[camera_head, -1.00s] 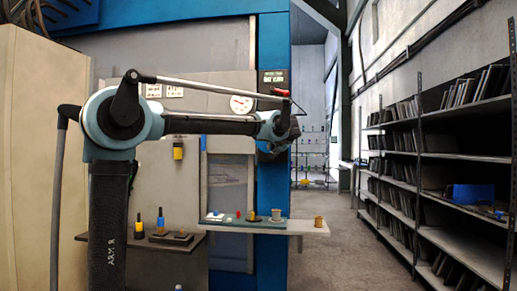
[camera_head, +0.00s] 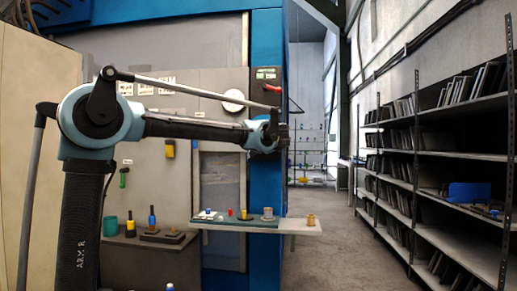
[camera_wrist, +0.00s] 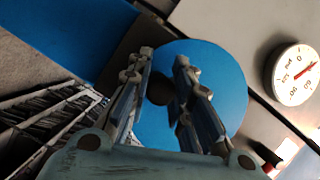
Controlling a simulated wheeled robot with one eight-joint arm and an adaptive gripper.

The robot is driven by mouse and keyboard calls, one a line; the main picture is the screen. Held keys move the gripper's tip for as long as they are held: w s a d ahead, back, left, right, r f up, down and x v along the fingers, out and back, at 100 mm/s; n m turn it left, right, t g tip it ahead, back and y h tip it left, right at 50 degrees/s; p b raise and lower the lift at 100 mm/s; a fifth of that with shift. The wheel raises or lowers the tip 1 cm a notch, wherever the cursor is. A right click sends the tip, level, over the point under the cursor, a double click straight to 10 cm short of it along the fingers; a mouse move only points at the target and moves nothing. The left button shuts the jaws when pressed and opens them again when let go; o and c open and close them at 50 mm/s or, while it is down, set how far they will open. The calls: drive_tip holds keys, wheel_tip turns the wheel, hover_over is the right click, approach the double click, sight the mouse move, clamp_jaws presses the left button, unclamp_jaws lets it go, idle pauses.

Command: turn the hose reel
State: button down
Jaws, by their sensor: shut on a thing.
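In the wrist view a round blue disc, which looks like the hose reel (camera_wrist: 225,75), fills the middle, with a dark round knob (camera_wrist: 160,91) on its face. My gripper (camera_wrist: 163,62) has one finger on each side of the knob and is shut on it; the exact contact is partly hidden by the fingers. In the head view my gripper (camera_head: 268,138) is in front of the blue column (camera_head: 266,190), and the reel cannot be made out behind it.
A white gauge (camera_wrist: 296,75) is right of the disc. A small panel with a red lever (camera_head: 272,88) is above my gripper. Below is a narrow ledge (camera_head: 300,229) with small objects. A rack (camera_head: 455,150) stands right, beyond clear floor (camera_head: 335,240).

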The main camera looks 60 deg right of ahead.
drive_tip(key=shift+w+a+f, duration=0.1)
drive_tip(key=shift+f, duration=0.05)
drive_tip(key=c, duration=1.5)
unclamp_jaws()
drive_tip(key=shift+o, duration=0.3)
drive_tip(key=v, duration=1.2)
drive_tip(key=shift+w, duration=0.15)
